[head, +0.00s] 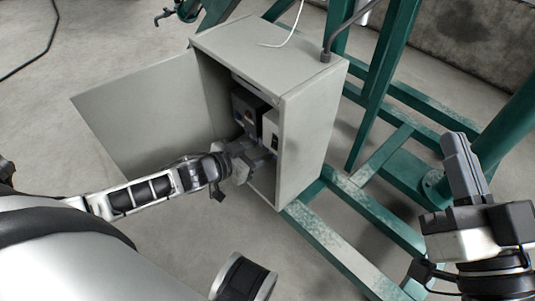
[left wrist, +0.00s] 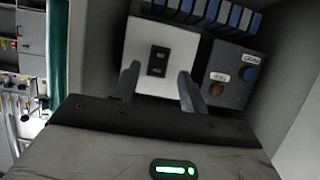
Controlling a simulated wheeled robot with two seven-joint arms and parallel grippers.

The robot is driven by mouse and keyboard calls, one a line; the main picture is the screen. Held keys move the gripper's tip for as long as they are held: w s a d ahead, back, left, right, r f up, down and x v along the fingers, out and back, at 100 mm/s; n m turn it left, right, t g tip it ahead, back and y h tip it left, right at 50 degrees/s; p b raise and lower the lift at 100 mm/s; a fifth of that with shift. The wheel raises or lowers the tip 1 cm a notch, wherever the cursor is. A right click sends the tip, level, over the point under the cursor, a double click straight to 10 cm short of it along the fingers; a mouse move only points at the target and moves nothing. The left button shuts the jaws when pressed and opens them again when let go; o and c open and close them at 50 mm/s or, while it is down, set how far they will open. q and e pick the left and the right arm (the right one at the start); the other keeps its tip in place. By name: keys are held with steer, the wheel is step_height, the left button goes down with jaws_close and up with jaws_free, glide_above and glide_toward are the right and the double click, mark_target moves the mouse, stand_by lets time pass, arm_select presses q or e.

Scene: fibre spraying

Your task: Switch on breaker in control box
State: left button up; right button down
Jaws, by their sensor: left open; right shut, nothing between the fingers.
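The grey control box (head: 312,125) stands with its door (head: 145,115) swung open to the left. Inside it, the breaker (left wrist: 158,60) shows in the left wrist view as a black switch on a white plate. In the head view, the white unit (head: 271,128) sits at the right inside the box. My left gripper (head: 255,157) reaches into the box opening. In the left wrist view its open fingers (left wrist: 157,83) are at the lower edge of the white plate, one on each side, below the switch. Contact cannot be told. My right gripper (head: 463,165) is shut and empty, away at the right.
A dark grey panel (left wrist: 232,75) with a red and a blue button is right of the white plate. Blue-and-grey terminal blocks (left wrist: 205,12) run above. Green steel frame beams (head: 345,245) surround the box's right side. A cable (head: 345,25) enters the box top.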

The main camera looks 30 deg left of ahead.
mark_target(274, 146)
arm_select(q)
steer(key=b+x, duration=0.1)
steer(key=x, duration=0.3)
steer(key=shift+s, duration=0.1)
steer(key=shift+w+d+f, duration=0.1)
steer(key=shift+w+f, duration=0.05)
steer(key=shift+w, duration=0.15)
arm_select(e)
steer(key=r+n+y, duration=0.1)
steer(key=r+n, duration=0.1)
steer(key=s+r+n+t+y, duration=0.1)
steer(key=r+n+y, duration=0.1)
steer(key=shift+n, duration=0.3)
